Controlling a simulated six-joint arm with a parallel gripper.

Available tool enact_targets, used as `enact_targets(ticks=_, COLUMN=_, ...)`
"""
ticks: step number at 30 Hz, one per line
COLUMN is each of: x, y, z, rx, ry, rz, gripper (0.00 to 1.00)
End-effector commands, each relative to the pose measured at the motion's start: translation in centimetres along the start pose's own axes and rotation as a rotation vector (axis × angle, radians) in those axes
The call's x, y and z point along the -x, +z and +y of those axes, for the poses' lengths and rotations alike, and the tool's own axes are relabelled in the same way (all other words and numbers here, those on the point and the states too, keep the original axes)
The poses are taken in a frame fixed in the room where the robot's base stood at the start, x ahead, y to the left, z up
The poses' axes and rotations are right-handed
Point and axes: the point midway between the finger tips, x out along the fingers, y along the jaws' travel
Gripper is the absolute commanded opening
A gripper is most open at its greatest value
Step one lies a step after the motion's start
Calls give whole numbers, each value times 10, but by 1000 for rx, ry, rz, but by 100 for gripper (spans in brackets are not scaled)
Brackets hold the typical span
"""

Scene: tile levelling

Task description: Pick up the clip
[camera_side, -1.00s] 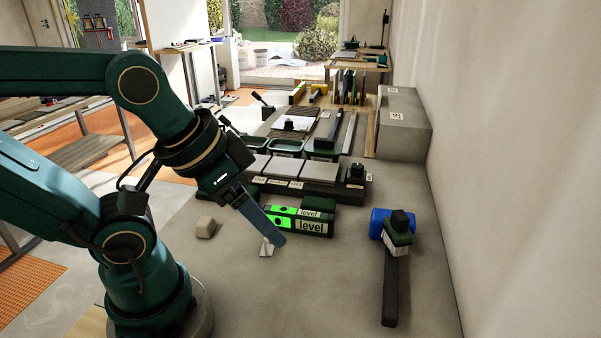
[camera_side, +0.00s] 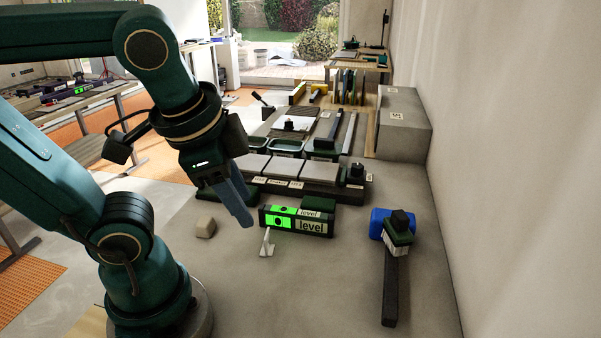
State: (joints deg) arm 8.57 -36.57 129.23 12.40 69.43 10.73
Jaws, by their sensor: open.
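The clip (camera_side: 267,246) is a small pale piece with a flat foot and a thin upright part. It stands on the grey floor just in front of the level's left end. My gripper (camera_side: 240,214) points down and slightly right, above and left of the clip, apart from it. Its blue-grey fingers overlap in this view, so the gap between them is hidden. The gripper is open, and nothing shows in it.
The green-lit level (camera_side: 313,227) lies right behind the clip. A beige block (camera_side: 206,227) sits to the left. Grey tiles (camera_side: 319,172) lie in a row behind. The front floor is clear.

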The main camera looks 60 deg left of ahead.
Motion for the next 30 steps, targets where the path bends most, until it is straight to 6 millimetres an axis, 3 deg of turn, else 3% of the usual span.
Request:
enact_targets(ticks=4, x=-16, y=20, z=-15, rx=-406, ry=-108, rz=-155, gripper=41)
enact_targets(ticks=9, x=-23, y=26, z=-45, rx=-906, ry=-262, rz=-340, gripper=41)
enact_targets(ticks=14, x=-20, y=14, z=-70, rx=-1312, ry=-414, rz=-499, gripper=41)
enact_targets(ticks=18, x=-12, y=-8, z=-83, rx=-1601, ry=-549, rz=-623, gripper=41)
enact_targets(ticks=22, x=-3, y=-32, z=-88, rx=-1833, ry=-685, rz=-738, gripper=41)
enact_targets(ticks=30, x=-44, y=-19, z=-78, rx=-1831, ry=-676, rz=-746, gripper=41)
